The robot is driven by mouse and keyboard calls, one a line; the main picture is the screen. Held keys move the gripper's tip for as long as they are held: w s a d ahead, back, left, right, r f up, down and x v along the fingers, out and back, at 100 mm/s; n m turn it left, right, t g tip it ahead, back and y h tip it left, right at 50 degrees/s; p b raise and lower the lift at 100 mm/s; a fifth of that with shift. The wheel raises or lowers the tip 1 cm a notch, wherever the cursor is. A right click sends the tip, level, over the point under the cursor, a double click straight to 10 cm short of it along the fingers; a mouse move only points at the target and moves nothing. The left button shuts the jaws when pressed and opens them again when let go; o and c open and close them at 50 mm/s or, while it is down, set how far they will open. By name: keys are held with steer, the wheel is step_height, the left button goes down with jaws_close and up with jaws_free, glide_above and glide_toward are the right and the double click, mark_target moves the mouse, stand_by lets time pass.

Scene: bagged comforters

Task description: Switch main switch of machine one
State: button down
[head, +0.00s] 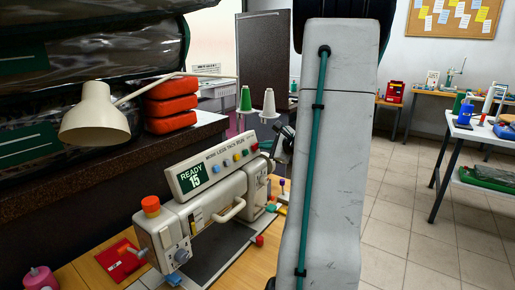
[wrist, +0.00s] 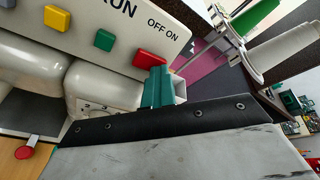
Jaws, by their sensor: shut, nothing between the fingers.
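The machine (head: 190,225) is a cream sewing machine on a wooden table, with a tilted panel (head: 185,179) whose display reads "READY 15". A row of coloured buttons runs along the panel, with a red button (head: 255,147) at its right end. In the wrist view the red button (wrist: 149,60) sits below and left of the "OFF ON" lettering (wrist: 170,30). My gripper (wrist: 160,80) shows teal fingers, shut and empty, close beside the red button; I cannot tell whether they touch it. In the head view my arm covers most of the gripper.
Green and white thread cones (head: 245,99) stand behind the panel. A lamp (head: 95,118) and red stacked packs (head: 171,105) are at the left, by bagged comforters (head: 95,55). An orange knob (head: 150,205) tops the machine's left end.

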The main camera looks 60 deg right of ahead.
steer(key=shift+a+f, duration=0.15)
steer(key=shift+a, duration=0.05)
steer(key=shift+v, duration=2.4)
steer(key=shift+d, duration=0.1)
steer(key=d+v, duration=0.1)
steer(key=v, duration=0.6)
steer(key=shift+s+a, duration=0.4)
steer(key=shift+a, duration=0.05)
